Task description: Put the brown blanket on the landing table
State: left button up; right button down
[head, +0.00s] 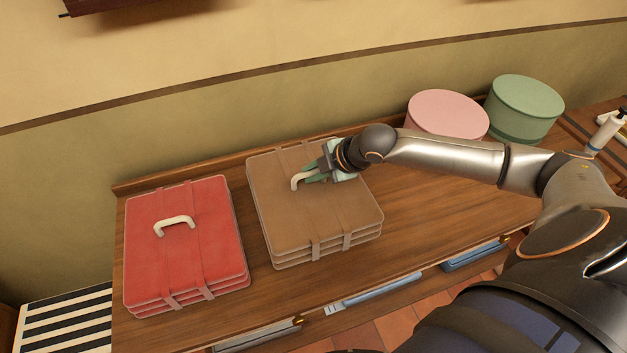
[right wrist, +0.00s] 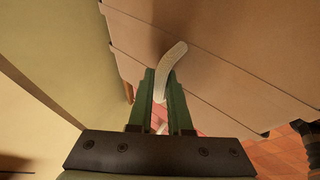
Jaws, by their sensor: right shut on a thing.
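The brown blanket (head: 322,218) is a folded, strapped bundle with a pale handle on top. It rests on the wooden table (head: 420,215) in the head view, right of a red bundle. My right gripper (head: 312,174) reaches in from the right over the brown blanket, its green fingers shut on the handle (head: 297,181). The right wrist view shows the pale handle (right wrist: 171,62) between the fingertips (right wrist: 161,82), with the brown blanket (right wrist: 215,60) beyond. My left gripper is not in view. Whether this table is the landing table I cannot tell.
The red bundle (head: 184,246) with a pale handle lies at the left. A pink round box (head: 447,117) and a green round box (head: 524,106) stand at the back right. A white bottle (head: 606,131) stands at the far right. A striped black and white surface (head: 66,322) is at lower left.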

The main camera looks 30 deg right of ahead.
aim_at(313, 184)
jog(key=shift+w+d+f, duration=0.1)
jog(key=shift+f, duration=1.4)
jog(key=c, duration=1.3)
grip_release()
jog(key=shift+f, duration=0.25)
jog(key=o, duration=0.5)
jog(key=shift+c, duration=0.2)
jog(key=v, duration=1.2)
jog(key=shift+r+p, duration=0.15)
jog(key=shift+p, duration=0.3)
